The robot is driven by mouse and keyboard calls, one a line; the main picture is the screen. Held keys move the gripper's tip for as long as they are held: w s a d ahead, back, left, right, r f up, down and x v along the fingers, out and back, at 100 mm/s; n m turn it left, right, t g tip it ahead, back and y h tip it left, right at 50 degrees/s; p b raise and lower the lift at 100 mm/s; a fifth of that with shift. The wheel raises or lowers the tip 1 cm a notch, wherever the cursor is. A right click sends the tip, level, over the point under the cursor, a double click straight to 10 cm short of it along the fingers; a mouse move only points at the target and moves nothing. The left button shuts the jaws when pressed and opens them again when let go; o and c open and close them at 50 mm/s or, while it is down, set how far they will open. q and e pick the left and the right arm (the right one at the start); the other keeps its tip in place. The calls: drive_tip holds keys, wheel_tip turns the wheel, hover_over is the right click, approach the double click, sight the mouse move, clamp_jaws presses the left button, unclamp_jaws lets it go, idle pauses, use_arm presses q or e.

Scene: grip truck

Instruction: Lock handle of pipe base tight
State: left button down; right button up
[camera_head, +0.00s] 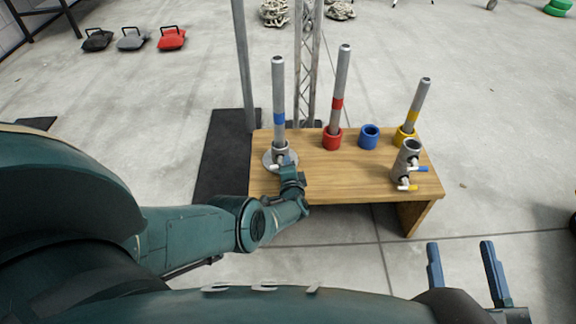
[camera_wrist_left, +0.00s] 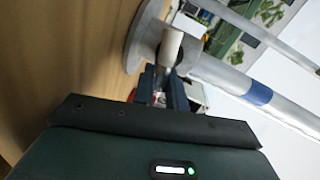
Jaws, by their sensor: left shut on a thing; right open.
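A grey pipe (camera_head: 278,92) with a blue band stands upright in a round grey pipe base (camera_head: 267,160) at the left end of the wooden table. The pipe (camera_wrist_left: 225,78) and the base's disc (camera_wrist_left: 140,35) also show in the left wrist view. My left gripper (camera_head: 284,166) is at the front of the base, shut on a handle at its collar. Its fingers (camera_wrist_left: 163,88) hide most of that handle in the wrist view. A pale rounded handle end (camera_wrist_left: 172,46) shows just beyond the fingertips. My right gripper (camera_head: 463,258) is open and empty, off the table's front right.
On the wooden table (camera_head: 335,180) are a red holder (camera_head: 332,140) with a pipe, an empty blue ring (camera_head: 369,137), a yellow holder (camera_head: 404,137) with a tilted pipe, and a grey collar (camera_head: 405,160) with coloured handles. A metal post (camera_head: 243,65) stands behind left.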

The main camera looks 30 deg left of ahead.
use_arm(q)
drive_tip(key=shift+s+a+f, duration=0.15)
drive_tip(key=shift+s+a, duration=0.15)
drive_tip(key=shift+a, duration=0.05)
use_arm(e)
drive_tip(key=shift+r, duration=0.1)
use_arm(q)
drive_tip(key=c, duration=1.5)
unclamp_jaws()
drive_tip(key=shift+c, duration=0.2)
drive_tip(key=shift+o, duration=0.5)
drive_tip(key=shift+w+d, duration=0.1)
use_arm(e)
drive_tip(key=shift+f, duration=0.25)
use_arm(q)
drive_tip(key=shift+r, duration=0.2)
drive_tip(key=shift+d, duration=0.1)
use_arm(e)
drive_tip(key=shift+d+r, duration=0.1)
